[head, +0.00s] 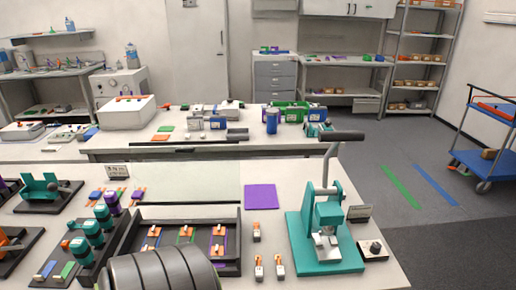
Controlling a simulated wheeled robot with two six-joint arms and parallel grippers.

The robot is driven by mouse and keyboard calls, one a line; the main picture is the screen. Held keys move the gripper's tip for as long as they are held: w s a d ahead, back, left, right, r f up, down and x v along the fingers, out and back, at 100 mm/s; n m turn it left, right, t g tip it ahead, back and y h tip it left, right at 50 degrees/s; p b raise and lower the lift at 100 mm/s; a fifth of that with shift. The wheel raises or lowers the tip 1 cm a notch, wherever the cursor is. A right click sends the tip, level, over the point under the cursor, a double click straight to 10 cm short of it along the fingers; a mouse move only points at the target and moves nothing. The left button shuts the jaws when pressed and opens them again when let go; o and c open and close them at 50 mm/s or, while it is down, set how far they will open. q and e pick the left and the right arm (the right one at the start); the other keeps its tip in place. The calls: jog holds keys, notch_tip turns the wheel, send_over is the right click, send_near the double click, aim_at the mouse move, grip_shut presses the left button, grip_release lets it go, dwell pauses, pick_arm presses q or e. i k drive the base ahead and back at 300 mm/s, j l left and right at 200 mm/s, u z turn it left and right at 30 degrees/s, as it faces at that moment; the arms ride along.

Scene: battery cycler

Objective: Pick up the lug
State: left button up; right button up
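Three small pieces with orange tops and pale lower ends, which look like lugs, lie on the near bench between the black tray and the teal press. One lug (257,232) lies farther back. Two more, a left front lug (258,269) and a right front lug (280,266), lie side by side nearer me. Similar orange-tipped pieces (218,232) sit in the black tray (232,268). I cannot tell which one the task means. Neither of my grippers shows in the head view.
A teal lever press (325,240) stands right of the lugs, with a small knob box (374,249) beside it. A purple mat (261,197) lies behind them. Teal cylinders (93,233) stand in a rack at left. A dark ribbed rounded shape hides part of the tray's front.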

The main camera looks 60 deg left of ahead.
aim_at(259, 269)
jog(key=u, duration=1.8)
